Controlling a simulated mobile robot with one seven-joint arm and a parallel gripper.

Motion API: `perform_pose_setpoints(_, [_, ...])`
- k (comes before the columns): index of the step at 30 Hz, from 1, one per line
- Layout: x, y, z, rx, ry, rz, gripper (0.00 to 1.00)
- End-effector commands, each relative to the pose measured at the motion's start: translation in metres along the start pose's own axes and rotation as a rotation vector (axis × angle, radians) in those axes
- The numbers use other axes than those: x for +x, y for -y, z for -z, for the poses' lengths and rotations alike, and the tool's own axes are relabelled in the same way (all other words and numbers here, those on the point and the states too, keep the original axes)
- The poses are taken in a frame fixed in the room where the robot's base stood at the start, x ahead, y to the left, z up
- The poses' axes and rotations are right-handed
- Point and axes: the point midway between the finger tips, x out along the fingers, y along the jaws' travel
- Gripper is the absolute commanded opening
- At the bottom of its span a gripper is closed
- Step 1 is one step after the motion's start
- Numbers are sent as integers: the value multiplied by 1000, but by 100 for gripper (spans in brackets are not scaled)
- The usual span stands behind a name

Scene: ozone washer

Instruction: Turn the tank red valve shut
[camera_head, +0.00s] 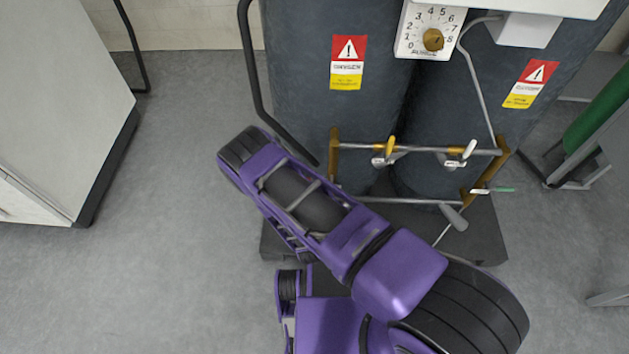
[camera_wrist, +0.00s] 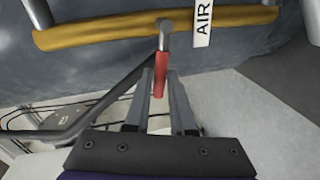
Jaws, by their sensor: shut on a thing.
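The red valve handle (camera_wrist: 162,62) hangs from a grey stem on the yellow pipe (camera_wrist: 95,33) in the wrist view and points down towards my gripper. My gripper (camera_wrist: 161,80) has a finger on each side of the red handle's lower part and is shut on it. In the head view my purple arm covers the gripper and the red handle, so neither shows there. The dark tanks (camera_head: 313,115) stand behind the arm.
A yellow-handled valve (camera_head: 390,147) and a white-handled valve (camera_head: 467,150) sit on the tank pipework. A white AIR label (camera_wrist: 203,22) hangs right of the red handle. A white cabinet (camera_head: 60,100) stands at left, with clear floor (camera_head: 180,140) beside it.

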Motion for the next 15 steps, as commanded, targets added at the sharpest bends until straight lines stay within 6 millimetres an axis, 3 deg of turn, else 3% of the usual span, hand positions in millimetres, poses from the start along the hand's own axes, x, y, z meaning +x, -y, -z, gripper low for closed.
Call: perform_pose_setpoints(15, [4,9,0,-181,35,-5,0])
